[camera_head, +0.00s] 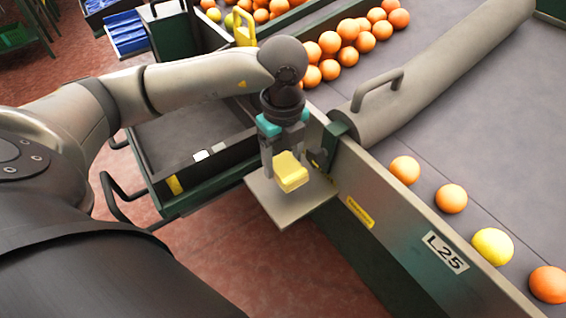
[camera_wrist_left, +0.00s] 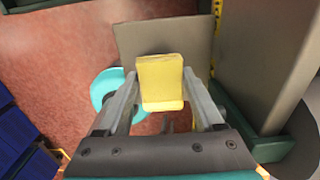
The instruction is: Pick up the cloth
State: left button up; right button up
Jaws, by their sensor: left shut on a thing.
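The cloth (camera_head: 290,173) is a yellow folded block. My left gripper (camera_head: 284,160) is shut on it, above a small grey plate (camera_head: 290,212) that juts from the side of the conveyor. In the left wrist view the cloth (camera_wrist_left: 161,80) sits between the two fingers of the left gripper (camera_wrist_left: 163,100). The plate (camera_wrist_left: 200,40) shows behind it there. I cannot tell whether the cloth still touches the plate. My right gripper is in neither view.
The conveyor wall (camera_head: 400,245) with an L25 label stands right of the plate. Several oranges lie on the grey belt (camera_head: 420,130). A grey roller-like bar with a handle (camera_head: 377,90) crosses the belt. A dark tray (camera_head: 190,130) lies left of the gripper.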

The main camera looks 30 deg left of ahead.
aim_at(283, 163)
pick_arm(q)
notch_tip(283, 163, up, 7)
jog(key=shift+f+p, duration=0.1)
jog(key=shift+p, duration=1)
notch_tip(283, 163, up, 9)
jog(key=p, duration=0.2)
jog(key=shift+p, duration=0.4)
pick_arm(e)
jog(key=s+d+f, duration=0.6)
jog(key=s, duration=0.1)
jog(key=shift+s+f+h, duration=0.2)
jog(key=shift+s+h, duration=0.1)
pick_arm(q)
jog(key=shift+f, duration=0.1)
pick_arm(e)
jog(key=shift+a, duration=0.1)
pick_arm(q)
jog(key=o, duration=0.8)
jog(key=c, duration=0.6)
jog(key=shift+c, duration=0.2)
